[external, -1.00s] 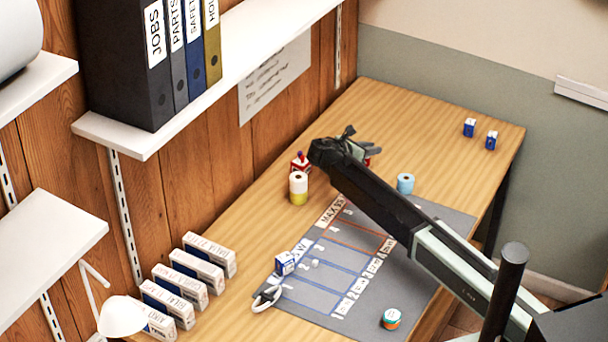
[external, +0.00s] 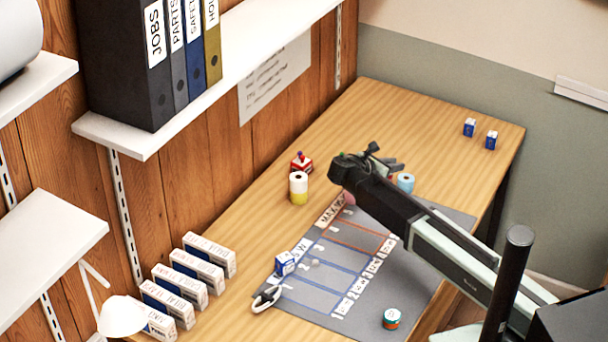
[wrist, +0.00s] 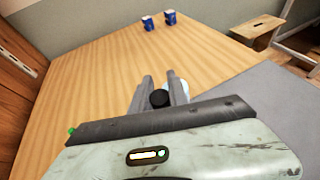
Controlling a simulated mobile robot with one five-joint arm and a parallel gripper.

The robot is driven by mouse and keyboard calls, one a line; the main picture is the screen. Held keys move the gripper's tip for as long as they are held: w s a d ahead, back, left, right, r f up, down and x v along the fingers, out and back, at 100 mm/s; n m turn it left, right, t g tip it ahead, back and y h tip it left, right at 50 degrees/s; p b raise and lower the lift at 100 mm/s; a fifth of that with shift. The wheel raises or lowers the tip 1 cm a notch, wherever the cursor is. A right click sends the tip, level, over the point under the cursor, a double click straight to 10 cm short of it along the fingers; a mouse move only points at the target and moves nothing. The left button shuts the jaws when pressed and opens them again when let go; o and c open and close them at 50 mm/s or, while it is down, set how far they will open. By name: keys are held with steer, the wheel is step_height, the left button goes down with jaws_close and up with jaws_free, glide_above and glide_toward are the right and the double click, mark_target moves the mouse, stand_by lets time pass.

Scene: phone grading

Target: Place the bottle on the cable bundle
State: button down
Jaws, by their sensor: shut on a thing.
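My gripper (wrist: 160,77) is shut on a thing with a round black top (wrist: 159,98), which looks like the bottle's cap. The bottle's body is hidden in the wrist view, and my arm hides it in the external view. In the external view my gripper (external: 388,164) is above the table, just beyond the far end of the grey mat. A white looped item (external: 267,298), which looks like the cable bundle, lies at the mat's near left corner, well away from my gripper.
A blue roll (external: 405,182) stands close beside my gripper. A white-and-yellow roll (external: 299,188) and a red item (external: 301,162) stand left. A small blue box (external: 285,263) is by the loop; a teal-and-orange tin (external: 391,318) is at the mat's front. Two blue boxes (external: 480,134) stand far back.

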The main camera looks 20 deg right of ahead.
steer(key=shift+s, duration=0.3)
